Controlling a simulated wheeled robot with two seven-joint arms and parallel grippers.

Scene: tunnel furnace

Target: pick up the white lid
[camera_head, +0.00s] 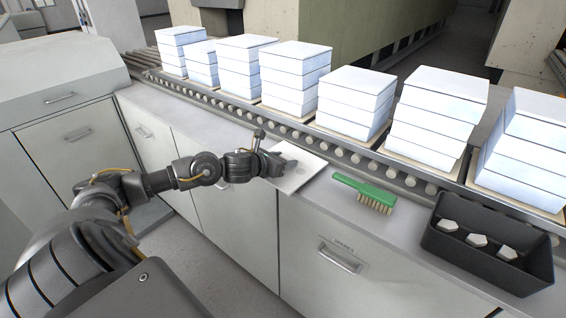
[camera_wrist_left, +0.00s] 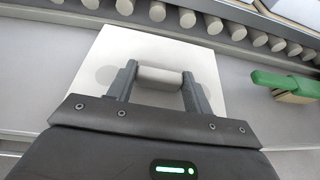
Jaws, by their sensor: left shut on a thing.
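The white lid (camera_head: 298,169) is a flat square plate on the grey counter beside the roller conveyor. It also shows in the left wrist view (camera_wrist_left: 150,48), with a pale cylindrical handle (camera_wrist_left: 159,78) at its middle. My left gripper (camera_wrist_left: 159,86) is shut on that handle, one finger at each end of it. In the head view my left gripper (camera_head: 283,165) is over the lid and hides part of it. The lid looks flat on the counter or very close to it; I cannot tell which. My right gripper is out of view.
A green brush (camera_head: 364,192) lies on the counter right of the lid. A black bin (camera_head: 482,262) with several pale pieces stands further right. Stacks of white boxes (camera_head: 295,78) stand along the roller conveyor (camera_head: 340,150) behind. The counter's front edge is close to the lid.

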